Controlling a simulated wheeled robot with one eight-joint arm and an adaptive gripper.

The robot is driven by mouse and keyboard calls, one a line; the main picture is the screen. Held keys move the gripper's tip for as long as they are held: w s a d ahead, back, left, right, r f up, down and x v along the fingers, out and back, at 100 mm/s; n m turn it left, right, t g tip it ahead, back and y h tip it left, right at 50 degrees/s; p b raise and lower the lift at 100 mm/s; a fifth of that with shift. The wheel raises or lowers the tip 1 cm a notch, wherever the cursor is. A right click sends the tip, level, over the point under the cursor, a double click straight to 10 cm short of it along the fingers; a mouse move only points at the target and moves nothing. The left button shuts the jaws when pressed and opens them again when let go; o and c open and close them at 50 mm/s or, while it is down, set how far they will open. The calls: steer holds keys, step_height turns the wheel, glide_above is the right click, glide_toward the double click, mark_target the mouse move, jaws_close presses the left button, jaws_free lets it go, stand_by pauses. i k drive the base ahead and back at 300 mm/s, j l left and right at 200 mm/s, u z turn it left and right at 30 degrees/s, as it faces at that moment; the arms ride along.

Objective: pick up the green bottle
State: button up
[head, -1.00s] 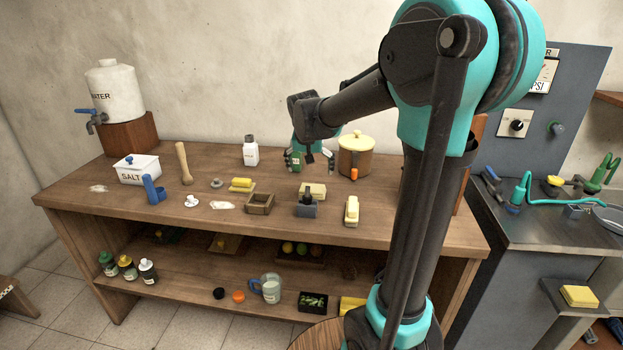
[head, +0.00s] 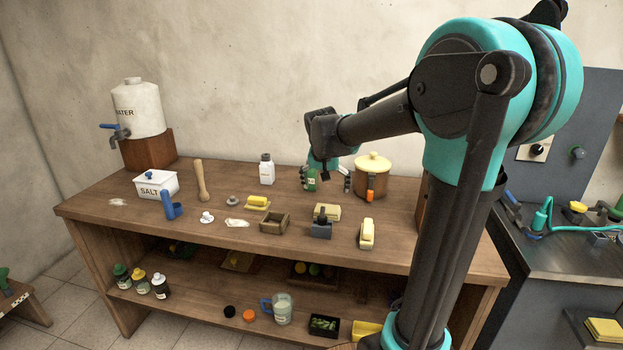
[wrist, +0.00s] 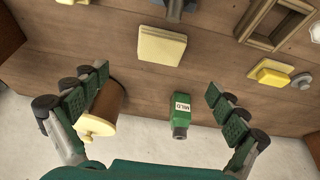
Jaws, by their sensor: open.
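The green bottle (wrist: 181,112) has a white label reading "MILD" and a dark cap in the wrist view. In the head view, the bottle (head: 311,180) stands at the back of the wooden bench (head: 150,203), partly hidden by a finger. My gripper (wrist: 158,82) is open and empty. Its fingers spread to either side of the bottle in the wrist view, with the bottle closer to the right finger. In the head view my gripper (head: 325,181) hangs pointing down at the bottle. I cannot tell whether a finger touches it.
A white shaker (head: 267,171) stands to the left. A wooden box (head: 274,223) and yellow blocks lie in front.

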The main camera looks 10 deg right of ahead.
mark_target(313, 174)
steer(key=i+j+z, duration=0.15)
steer(key=j, duration=0.2)
steer(key=i+j+z, duration=0.15)
steer(key=j, duration=0.25)
steer(key=i+j+z, duration=0.15)
steer(key=j, duration=0.25)
steer(key=i+j+z, duration=0.15)
steer(key=j, duration=0.3)
